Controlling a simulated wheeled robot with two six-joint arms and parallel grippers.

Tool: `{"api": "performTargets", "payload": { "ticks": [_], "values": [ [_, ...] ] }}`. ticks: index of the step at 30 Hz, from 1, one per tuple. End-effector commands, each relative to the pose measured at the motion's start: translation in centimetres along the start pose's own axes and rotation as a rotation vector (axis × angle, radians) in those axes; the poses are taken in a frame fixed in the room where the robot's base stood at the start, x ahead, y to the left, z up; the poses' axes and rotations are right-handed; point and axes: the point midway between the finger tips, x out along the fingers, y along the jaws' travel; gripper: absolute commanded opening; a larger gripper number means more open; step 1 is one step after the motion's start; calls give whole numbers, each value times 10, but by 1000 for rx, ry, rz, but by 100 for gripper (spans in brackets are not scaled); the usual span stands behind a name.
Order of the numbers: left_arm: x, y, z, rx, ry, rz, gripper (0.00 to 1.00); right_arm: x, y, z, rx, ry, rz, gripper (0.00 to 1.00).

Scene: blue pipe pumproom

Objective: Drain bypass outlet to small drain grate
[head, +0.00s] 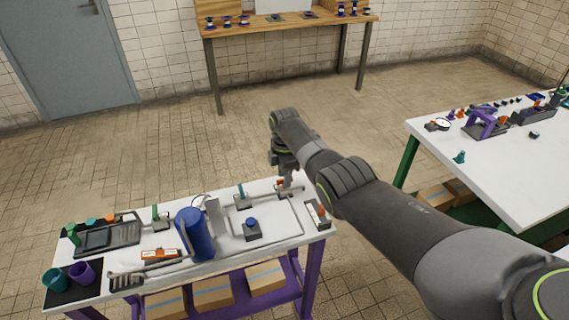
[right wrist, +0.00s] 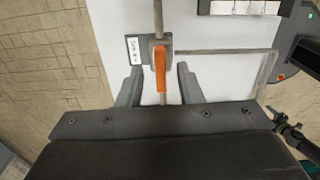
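My right gripper (head: 284,160) is above the far right end of the white pipe bench (head: 268,259). In the right wrist view its two fingers (right wrist: 160,86) are apart, one on each side of an orange valve handle (right wrist: 160,68). I cannot tell whether either finger touches it. The handle lies in line with the grey pipe (right wrist: 158,20), beside a small white label (right wrist: 134,51) too small to read. A dark slotted piece (head: 126,281), perhaps a grate, sits at the bench's front left. My left gripper is out of view.
A blue tank (head: 194,235) stands mid-bench, with a blue-knobbed block (head: 252,229) to its right. Teal (head: 55,280) and purple (head: 82,273) cups stand at the left end. A second white table (head: 500,165) is at right. Open floor lies behind the bench.

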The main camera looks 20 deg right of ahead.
Motion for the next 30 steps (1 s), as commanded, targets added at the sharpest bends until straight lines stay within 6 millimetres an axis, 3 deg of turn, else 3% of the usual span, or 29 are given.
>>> {"api": "performTargets", "payload": {
  "ticks": [8, 24, 30],
  "values": [
    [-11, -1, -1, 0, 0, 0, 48, -34, 1, 0, 0, 0, 4, 33],
    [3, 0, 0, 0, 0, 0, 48, -149, 1, 0, -2, 0, 5, 33],
    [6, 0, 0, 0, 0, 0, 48, -170, 1, 0, 0, -1, 3, 33]
  ]
}}
